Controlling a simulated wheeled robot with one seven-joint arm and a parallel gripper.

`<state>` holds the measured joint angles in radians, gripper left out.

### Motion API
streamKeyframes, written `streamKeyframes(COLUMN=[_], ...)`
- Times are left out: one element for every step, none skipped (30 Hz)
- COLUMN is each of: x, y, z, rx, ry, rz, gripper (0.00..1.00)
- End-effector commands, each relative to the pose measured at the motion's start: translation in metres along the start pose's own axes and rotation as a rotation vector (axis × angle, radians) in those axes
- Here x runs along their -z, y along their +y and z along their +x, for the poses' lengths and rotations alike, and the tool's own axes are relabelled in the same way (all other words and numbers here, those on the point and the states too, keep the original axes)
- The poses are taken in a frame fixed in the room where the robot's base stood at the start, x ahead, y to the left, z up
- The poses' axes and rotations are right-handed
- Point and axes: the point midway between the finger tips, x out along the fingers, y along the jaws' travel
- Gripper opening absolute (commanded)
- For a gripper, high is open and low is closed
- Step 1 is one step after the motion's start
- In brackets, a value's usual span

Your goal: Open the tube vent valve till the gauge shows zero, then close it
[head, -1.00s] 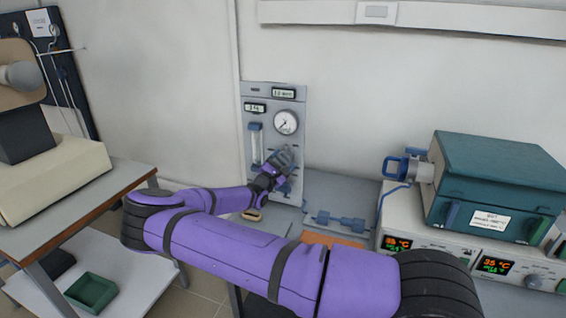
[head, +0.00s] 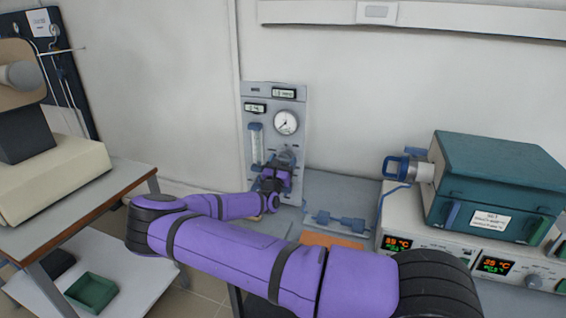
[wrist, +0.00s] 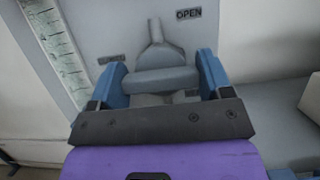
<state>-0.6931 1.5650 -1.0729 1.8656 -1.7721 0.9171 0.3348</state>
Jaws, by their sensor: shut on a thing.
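The grey tube vent valve (wrist: 155,57) is on the panel in the wrist view, with an OPEN label (wrist: 188,13) at its upper right and a darker label (wrist: 112,59), seemingly CLOSED, at its left. Its narrow pointer points up, between the labels. My gripper (wrist: 160,79) has its blue fingers on either side of the valve's crossbar and is shut on it. In the head view my gripper (head: 286,161) is at the panel, below the round gauge (head: 286,122). The gauge's thin needle seems to point lower left; its exact reading is too small to tell.
The grey panel (head: 270,97) carries two small displays and a flow tube (head: 255,142). Blue fittings (head: 340,222) lie on the bench to the right. A teal furnace (head: 495,180) stands farther right on controllers. A side table (head: 125,180) is at left.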

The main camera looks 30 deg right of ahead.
Motion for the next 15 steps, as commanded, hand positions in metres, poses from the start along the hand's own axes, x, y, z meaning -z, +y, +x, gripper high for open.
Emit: streamKeyframes(x=[0.0017, 0.0017, 0.0017, 0.0017, 0.0017, 0.0017, 0.0017, 0.0017, 0.0018, 0.0018, 0.0017, 0.0018, 0.0018, 0.0018, 0.0018], y=[0.0001, 0.0002, 0.0001, 0.0002, 0.0001, 0.0002, 0.0001, 0.0002, 0.0002, 0.0001, 0.0001, 0.0002, 0.0002, 0.0002, 0.0001], z=[-0.0016, -0.0016, -0.0016, -0.0016, -0.0016, -0.0016, -0.0016, -0.0016, -0.0016, -0.0016, -0.0016, -0.0016, -0.0016, -0.0016, -0.0016], rx=[-0.003, -0.004, -0.005, -0.006, -0.006, -0.006, -0.006, -0.006, -0.006, -0.006, -0.006, -0.006, -0.006, -0.006, -0.006], ry=[0.004, 0.004, 0.004, 0.004, 0.004, 0.004, 0.004, 0.004, 0.004, 0.004, 0.004, 0.004, 0.004, 0.004, 0.004], rz=[-0.006, -0.009, -0.011, -0.012, -0.013, -0.014, -0.014, -0.014, -0.014, -0.014, -0.014, -0.014, -0.014, -0.014, -0.014], gripper=[0.49, 0.49, 0.49, 0.49, 0.49, 0.49, 0.49, 0.49, 0.49, 0.49, 0.49, 0.49, 0.49, 0.49, 0.79])
